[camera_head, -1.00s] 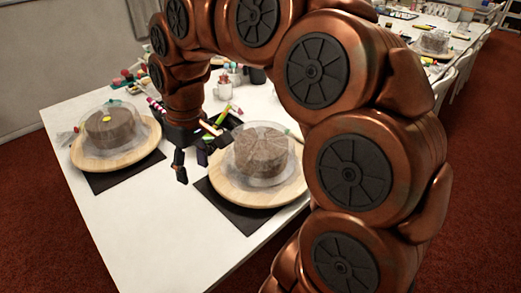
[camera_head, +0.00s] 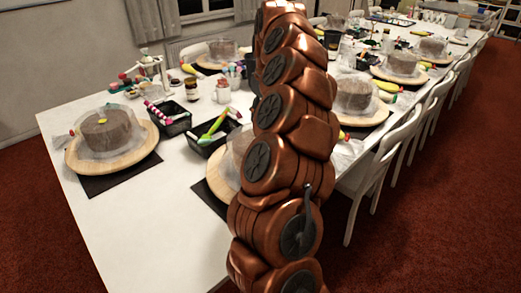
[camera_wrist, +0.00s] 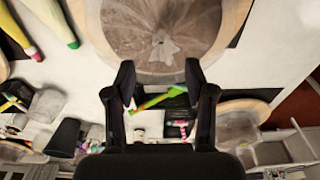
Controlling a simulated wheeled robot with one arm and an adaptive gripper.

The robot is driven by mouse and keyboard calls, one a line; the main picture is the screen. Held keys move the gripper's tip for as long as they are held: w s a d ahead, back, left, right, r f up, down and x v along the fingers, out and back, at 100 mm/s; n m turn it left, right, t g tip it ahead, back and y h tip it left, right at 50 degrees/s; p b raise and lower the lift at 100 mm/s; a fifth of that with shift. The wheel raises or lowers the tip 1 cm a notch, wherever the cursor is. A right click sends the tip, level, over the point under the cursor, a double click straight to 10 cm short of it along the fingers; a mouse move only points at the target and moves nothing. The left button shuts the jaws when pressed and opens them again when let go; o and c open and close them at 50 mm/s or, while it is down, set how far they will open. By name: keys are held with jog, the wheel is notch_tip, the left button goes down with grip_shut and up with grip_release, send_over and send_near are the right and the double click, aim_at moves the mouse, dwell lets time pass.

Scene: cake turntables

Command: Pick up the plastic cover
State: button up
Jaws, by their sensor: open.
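Several clear plastic covers sit over brown cakes on round wooden turntables. In the head view, one cover (camera_head: 125,116) stands at the left on its turntable (camera_head: 98,163). A second cover (camera_head: 236,153), nearer the middle, is mostly hidden behind my arm. In the wrist view, a crinkled clear cover (camera_wrist: 135,32) lies over a cake on a wooden board at the top of the picture. My gripper (camera_wrist: 159,78) is open and empty, its two fingers apart below that cover's edge. The gripper is hidden in the head view.
Black trays with tools (camera_head: 214,139), striped sticks and small jars (camera_head: 223,92) stand along the table (camera_head: 150,220). More covered cakes (camera_head: 355,94) line the far right. White chairs (camera_head: 372,172) stand along the right side. The table's near left area is bare.

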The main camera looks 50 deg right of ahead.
jog(key=shift+w+f+p, duration=0.2)
jog(key=shift+f+p, duration=0.2)
jog(key=shift+f, duration=1.5)
jog(key=shift+w+f+p, duration=0.2)
jog(key=shift+f+p, duration=0.15)
jog(key=shift+f, duration=1.55)
grip_shut()
